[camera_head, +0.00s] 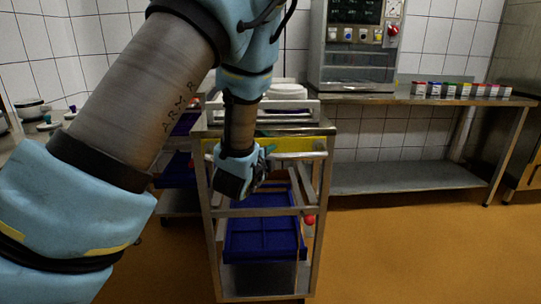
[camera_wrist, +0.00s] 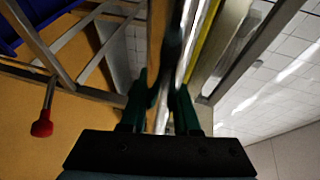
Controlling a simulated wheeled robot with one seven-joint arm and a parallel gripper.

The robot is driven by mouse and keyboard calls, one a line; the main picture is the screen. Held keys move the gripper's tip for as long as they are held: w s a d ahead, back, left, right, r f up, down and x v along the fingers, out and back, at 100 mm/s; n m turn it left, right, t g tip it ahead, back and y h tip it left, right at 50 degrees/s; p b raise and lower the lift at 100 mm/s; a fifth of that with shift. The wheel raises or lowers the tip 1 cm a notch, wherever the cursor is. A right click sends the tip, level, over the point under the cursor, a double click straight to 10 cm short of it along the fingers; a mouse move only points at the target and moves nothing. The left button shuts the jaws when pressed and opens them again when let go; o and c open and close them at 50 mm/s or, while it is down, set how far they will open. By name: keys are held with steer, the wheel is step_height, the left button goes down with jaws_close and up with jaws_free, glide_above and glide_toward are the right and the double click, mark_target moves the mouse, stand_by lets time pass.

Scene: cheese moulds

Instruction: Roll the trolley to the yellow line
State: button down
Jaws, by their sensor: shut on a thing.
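The trolley (camera_head: 318,195) is a metal frame cart standing in the middle of the head view, with a yellow strip (camera_head: 300,145) under its top and a blue tray (camera_head: 265,240) low in its frame. My gripper (camera_head: 266,156) is at the upper front of the trolley. In the wrist view my gripper (camera_wrist: 160,88) has its green fingers shut on a metal bar, the trolley's handle (camera_wrist: 163,118). The exact contact is dark. A red knob (camera_wrist: 42,128) on a rod shows beside the frame. I cannot make out a yellow line on the floor.
White items (camera_head: 285,90) show at the trolley's far top. The orange floor (camera_head: 420,250) at right is clear.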

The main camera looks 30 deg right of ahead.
steer(key=shift+f, duration=0.1)
steer(key=c, duration=0.9)
jaws_free()
steer(key=p+v, duration=0.1)
steer(key=v, duration=0.1)
steer(key=p+v, duration=0.1)
steer(key=v, duration=0.2)
steer(key=p+v, duration=0.1)
steer(key=v, duration=0.1)
steer(key=shift+s+a+r, duration=0.1)
steer(key=shift+s+r, duration=0.1)
steer(key=shift+r, duration=0.25)
steer(key=shift+p, duration=0.55)
